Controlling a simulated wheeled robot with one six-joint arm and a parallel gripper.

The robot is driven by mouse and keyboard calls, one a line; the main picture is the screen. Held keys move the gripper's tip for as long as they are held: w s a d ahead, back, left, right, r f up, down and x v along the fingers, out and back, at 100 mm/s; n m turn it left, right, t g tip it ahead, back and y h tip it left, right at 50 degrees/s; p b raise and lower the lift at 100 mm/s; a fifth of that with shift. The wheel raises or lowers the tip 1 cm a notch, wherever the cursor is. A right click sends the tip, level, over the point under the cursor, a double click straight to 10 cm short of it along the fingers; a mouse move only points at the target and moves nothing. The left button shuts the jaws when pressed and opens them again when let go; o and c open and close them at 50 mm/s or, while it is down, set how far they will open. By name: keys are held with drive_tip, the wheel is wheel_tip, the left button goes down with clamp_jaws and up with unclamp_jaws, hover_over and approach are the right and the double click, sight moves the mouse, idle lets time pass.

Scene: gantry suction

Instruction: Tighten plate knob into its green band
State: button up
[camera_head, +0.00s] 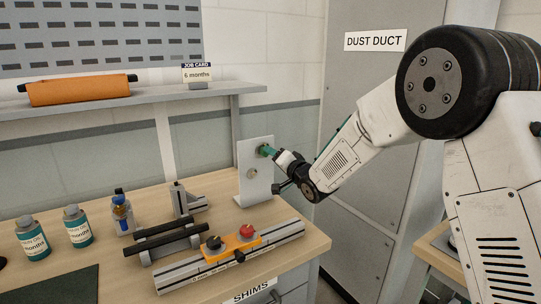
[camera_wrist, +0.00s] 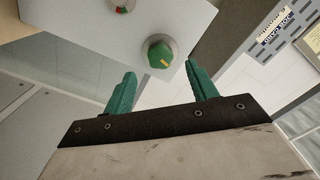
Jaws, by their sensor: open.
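The upright white plate (camera_head: 256,190) stands near the bench's back right corner, and it fills the top of the wrist view (camera_wrist: 75,18). Its green knob (camera_wrist: 159,54) has a yellow pointer mark and sits on a pale round collar. A small round gauge (camera_wrist: 119,4) with red and green on its face is cut off by the top edge of the wrist view; in the head view the dial (camera_head: 252,173) is too small to read. My gripper (camera_wrist: 160,70) is open, its green fingers on either side of the knob's line, with the knob just past the tips. In the head view my gripper (camera_head: 269,151) partly hides the knob.
A grey rail with an orange block (camera_head: 232,246) and red and black knobs lies in front of the plate. A black-barred stand (camera_head: 165,240), an angle bracket (camera_head: 187,200) and several bottles are to its left. The tall grey duct cabinet (camera_head: 365,150) stands close on the right.

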drive_tip(key=v, duration=0.3)
drive_tip(key=shift+w, duration=0.1)
